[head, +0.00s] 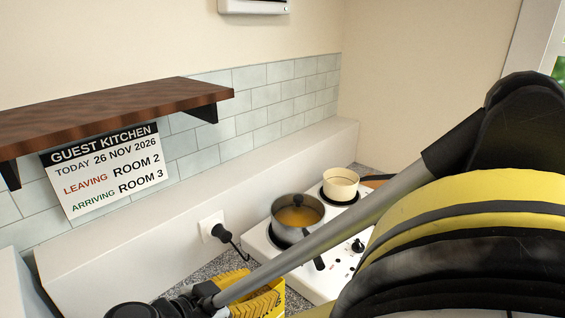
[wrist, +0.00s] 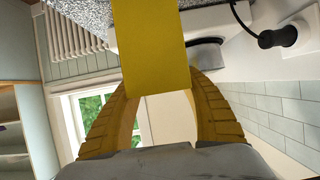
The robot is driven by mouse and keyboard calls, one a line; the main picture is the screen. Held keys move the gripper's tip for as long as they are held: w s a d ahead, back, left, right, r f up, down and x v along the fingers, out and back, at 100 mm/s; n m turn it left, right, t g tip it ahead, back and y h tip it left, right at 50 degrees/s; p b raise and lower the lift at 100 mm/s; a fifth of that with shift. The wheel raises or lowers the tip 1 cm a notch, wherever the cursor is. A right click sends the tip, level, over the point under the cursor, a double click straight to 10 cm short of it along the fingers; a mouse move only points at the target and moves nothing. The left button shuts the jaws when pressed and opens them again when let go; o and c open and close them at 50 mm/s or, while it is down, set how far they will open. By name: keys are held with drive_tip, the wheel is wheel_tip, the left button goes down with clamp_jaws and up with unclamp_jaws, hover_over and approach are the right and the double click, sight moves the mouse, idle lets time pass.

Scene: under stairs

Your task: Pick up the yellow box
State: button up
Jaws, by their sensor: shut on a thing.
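The yellow box (wrist: 150,48) is a plain yellow block that reaches from the top edge of the wrist view down between my fingers. My gripper (wrist: 155,95) is shut on it, with a ribbed yellow finger on each side. In the head view, my gripper (head: 256,303) is at the bottom edge, over the speckled counter and near the hob's front left. Only a little bright yellow of the box shows there beside the fingers, and the rest is cut off. I cannot tell its height above the counter.
A wooden shelf (head: 110,110) juts from the wall above a sign.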

wheel_tip(320, 180, up, 7)
drive_tip(key=p, duration=0.4)
drive_tip(key=shift+s+r, duration=0.1)
